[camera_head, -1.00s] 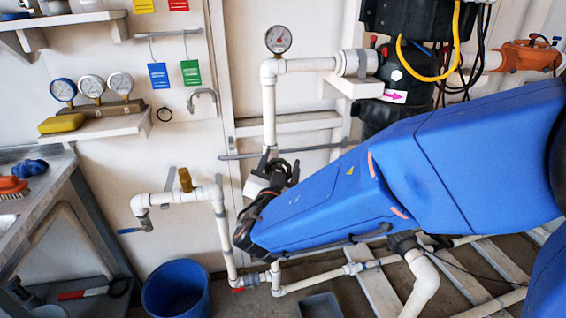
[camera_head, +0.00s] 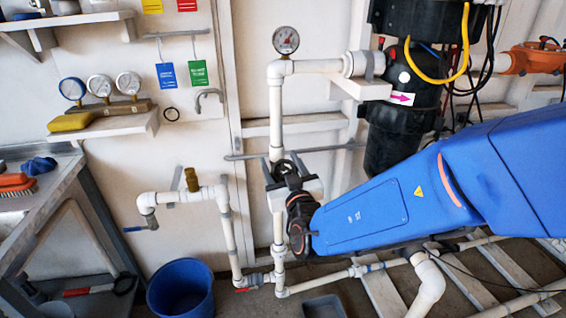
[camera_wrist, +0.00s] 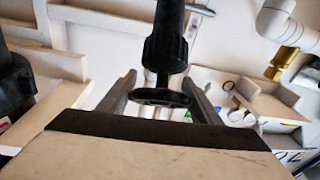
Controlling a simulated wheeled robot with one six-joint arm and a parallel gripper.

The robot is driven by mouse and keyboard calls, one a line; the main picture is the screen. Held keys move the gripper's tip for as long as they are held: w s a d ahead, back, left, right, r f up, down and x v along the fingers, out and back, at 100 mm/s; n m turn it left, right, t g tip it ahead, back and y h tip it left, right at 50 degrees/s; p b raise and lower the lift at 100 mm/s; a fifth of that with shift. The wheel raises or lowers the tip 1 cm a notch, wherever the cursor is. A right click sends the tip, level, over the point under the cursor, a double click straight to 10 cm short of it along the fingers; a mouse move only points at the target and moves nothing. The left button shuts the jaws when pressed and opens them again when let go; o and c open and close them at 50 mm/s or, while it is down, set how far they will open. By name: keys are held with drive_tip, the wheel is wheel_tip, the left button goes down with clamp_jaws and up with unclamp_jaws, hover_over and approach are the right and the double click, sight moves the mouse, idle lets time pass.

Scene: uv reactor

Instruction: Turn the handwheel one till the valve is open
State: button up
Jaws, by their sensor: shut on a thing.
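The black handwheel (camera_head: 284,166) sits on the white vertical pipe below the round gauge in the head view. In the wrist view the handwheel (camera_wrist: 160,97) shows nearly edge-on, with its dark stem and valve body above it. My gripper (camera_wrist: 160,90) has one grey finger on each side of the wheel and is shut on it. In the head view my gripper (camera_head: 291,184) is at the wheel, with the blue arm reaching in from the right. The exact finger contact is partly hidden, and the valve's inner position cannot be seen.
The pressure gauge (camera_head: 286,40) is on the pipe above. A black filter housing (camera_head: 391,132) stands to the right. A blue bucket (camera_head: 180,290) and low white pipes lie below. A metal bench (camera_head: 75,190) is at the left.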

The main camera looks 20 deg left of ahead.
drive_tip(key=shift+f, duration=0.1)
idle(0.4)
drive_tip(key=o, duration=1)
drive_tip(key=shift+s, duration=0.1)
